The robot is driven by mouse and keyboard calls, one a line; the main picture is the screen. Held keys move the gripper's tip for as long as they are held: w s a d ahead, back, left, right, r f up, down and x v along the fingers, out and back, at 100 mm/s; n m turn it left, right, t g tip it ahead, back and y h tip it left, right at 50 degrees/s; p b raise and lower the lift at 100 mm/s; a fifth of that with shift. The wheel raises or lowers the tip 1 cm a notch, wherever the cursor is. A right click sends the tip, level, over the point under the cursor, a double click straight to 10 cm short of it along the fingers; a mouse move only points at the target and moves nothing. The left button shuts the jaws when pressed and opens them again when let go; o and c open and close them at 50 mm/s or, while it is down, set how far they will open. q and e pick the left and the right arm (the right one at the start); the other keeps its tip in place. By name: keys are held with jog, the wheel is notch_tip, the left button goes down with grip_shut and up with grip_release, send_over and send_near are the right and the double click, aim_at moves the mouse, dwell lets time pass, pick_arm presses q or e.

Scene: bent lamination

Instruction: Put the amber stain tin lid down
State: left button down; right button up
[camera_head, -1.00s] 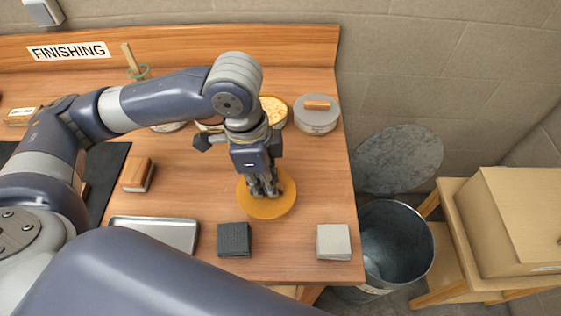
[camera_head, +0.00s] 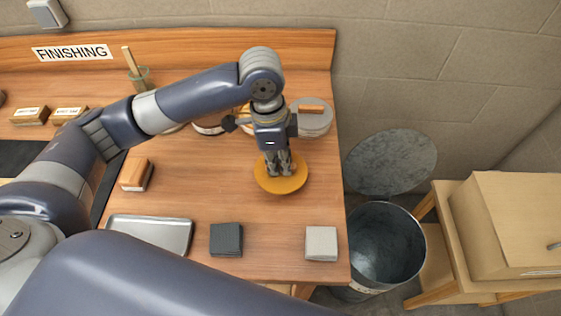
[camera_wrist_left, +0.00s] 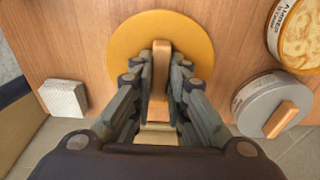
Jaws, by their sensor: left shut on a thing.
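The amber stain tin lid (camera_head: 300,183) is a round orange-yellow disc with a wooden bar handle, on or just above the right part of the bench; I cannot tell if it touches the wood. My left gripper (camera_head: 280,170) points down over it. In the left wrist view the lid (camera_wrist_left: 125,45) lies beyond the fingers, and the left gripper (camera_wrist_left: 160,78) is shut on its handle (camera_wrist_left: 160,65). The lid's middle is partly hidden by the fingers in the head view. My right gripper is not in view.
A grey-lidded tin (camera_head: 313,120) stands close behind, right of an open tin of amber contents (camera_wrist_left: 300,35). A dark pad stack (camera_head: 226,239), a pale pad stack (camera_head: 321,243) and a metal tray (camera_head: 150,233) lie in front. A metal bin (camera_head: 385,245) stands right of the bench edge.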

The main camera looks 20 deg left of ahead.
aim_at(280, 167)
pick_arm(q)
jog(key=shift+w+a, duration=0.1)
jog(key=shift+w, duration=0.55)
jog(key=shift+f+p, duration=0.45)
jog(key=shift+f, duration=1.35)
jog(key=shift+f, duration=0.15)
jog(key=c, duration=1.6)
grip_release()
jog(key=shift+o, duration=0.2)
notch_tip(280, 167, up, 12)
jog(key=a+b, duration=0.1)
jog(key=shift+s+a, duration=0.15)
jog(key=shift+s, duration=0.05)
